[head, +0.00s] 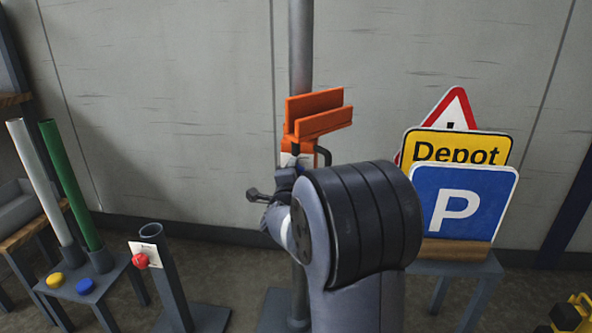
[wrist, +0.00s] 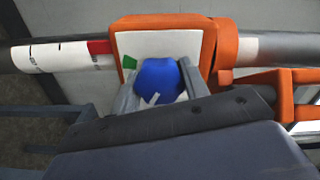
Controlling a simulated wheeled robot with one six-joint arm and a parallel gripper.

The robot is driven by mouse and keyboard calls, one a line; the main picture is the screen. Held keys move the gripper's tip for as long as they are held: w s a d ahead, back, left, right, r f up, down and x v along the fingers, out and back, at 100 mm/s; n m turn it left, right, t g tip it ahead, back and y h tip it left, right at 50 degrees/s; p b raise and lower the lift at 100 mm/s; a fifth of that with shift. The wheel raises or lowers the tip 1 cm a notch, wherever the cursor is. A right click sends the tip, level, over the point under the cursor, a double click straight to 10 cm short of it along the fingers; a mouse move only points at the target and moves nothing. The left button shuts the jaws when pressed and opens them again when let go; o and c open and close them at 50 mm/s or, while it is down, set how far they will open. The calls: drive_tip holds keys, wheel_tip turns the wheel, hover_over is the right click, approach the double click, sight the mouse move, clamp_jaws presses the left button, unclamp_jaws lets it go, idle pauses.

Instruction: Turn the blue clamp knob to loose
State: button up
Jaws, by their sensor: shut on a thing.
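The blue clamp knob (wrist: 160,82) shows in the wrist view, with a white line on its lower part. It sits on a white plate (wrist: 150,45) with an orange rim, and a green mark (wrist: 129,62) lies just left of the knob. My gripper (wrist: 158,76) has one finger on each side of the knob and is shut on it. In the head view the orange clamp (head: 318,116) is on the grey post (head: 301,45). My arm hides most of the gripper and the knob there.
Signs stand on a small table at right: a blue P sign (head: 462,203), a yellow Depot sign (head: 458,147) and a red-edged triangle (head: 455,105). A short post with a red knob (head: 140,261) stands at left, beside a stand with white and green tubes (head: 70,185).

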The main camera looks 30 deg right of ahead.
drive_tip(key=n+p, duration=0.3)
drive_tip(key=n, duration=0.3)
drive_tip(key=shift+r+n, duration=0.15)
drive_tip(key=shift+n, duration=0.15)
drive_tip(key=n+p, duration=0.2)
drive_tip(key=n, duration=0.3)
drive_tip(key=shift+p, duration=0.4)
drive_tip(key=n+p, duration=0.3)
drive_tip(key=n, duration=0.3)
drive_tip(key=shift+n, duration=0.4)
drive_tip(key=n+p, duration=0.2)
drive_tip(key=n, duration=0.3)
drive_tip(key=shift+n, duration=0.4)
drive_tip(key=o, duration=1)
drive_tip(key=shift+a, duration=0.1)
